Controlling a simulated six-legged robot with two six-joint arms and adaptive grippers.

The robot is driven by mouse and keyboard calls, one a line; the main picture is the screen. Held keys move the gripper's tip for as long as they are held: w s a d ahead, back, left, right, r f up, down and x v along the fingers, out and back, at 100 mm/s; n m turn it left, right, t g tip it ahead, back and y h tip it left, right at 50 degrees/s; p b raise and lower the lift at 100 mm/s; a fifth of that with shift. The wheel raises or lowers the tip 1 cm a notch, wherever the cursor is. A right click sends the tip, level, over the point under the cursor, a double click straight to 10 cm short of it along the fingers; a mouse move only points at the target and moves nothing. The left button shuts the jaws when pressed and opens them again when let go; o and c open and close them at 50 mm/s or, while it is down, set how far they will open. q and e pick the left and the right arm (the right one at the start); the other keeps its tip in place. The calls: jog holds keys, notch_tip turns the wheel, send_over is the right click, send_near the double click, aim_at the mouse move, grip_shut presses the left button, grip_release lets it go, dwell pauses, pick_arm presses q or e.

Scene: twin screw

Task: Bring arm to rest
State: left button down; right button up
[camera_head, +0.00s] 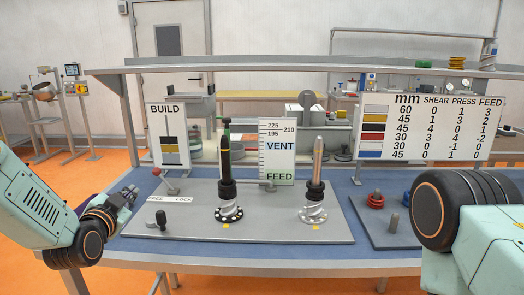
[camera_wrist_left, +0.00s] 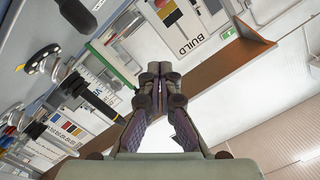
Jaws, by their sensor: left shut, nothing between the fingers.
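My left gripper (camera_head: 122,203) is at the left edge of the blue table, beside the left end of the grey base plate (camera_head: 290,233). In the left wrist view its fingers (camera_wrist_left: 160,72) are closed together with nothing between them. It is apart from the fixtures on the plate. My right arm comes in at the lower right, and its gripper is not in view.
A black column (camera_head: 225,160) and a metal-tipped column (camera_head: 317,170) stand on the plate. A BUILD sign (camera_head: 167,117), a VENT/FEED scale (camera_head: 277,125) and a number board (camera_head: 428,126) stand behind. Red rings (camera_head: 376,201) sit at right.

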pick_arm(q)
jog(key=s+d+f+n+g+h+b, duration=0.1)
jog(key=s+d+f+n+g, duration=0.3)
jog(key=s+f, duration=0.75)
jog(key=s+d+f+n+g+b, duration=0.1)
jog(key=s+d+f+n+g, duration=0.3)
jog(key=s+f, duration=0.75)
jog(key=s+f+g+b, duration=0.1)
jog(key=s+f+g, duration=0.3)
jog(key=s+f, duration=0.3)
jog(key=s+d+f+g+b, duration=0.1)
jog(key=s+f+g, duration=0.3)
jog(key=s, duration=1.3)
notch_tip(320, 180, down, 4)
jog(key=shift+s+d+r+g+b, duration=0.15)
jog(key=shift+s+d+g+b, duration=0.15)
jog(key=shift+g+b, duration=0.15)
pick_arm(e)
jog(key=f, duration=0.4)
jog(key=shift+s+f, duration=0.3)
jog(key=shift+f, duration=0.1)
pick_arm(q)
jog(key=shift+s+a, duration=0.1)
jog(key=shift+s, duration=0.05)
pick_arm(e)
jog(key=shift+s, duration=0.15)
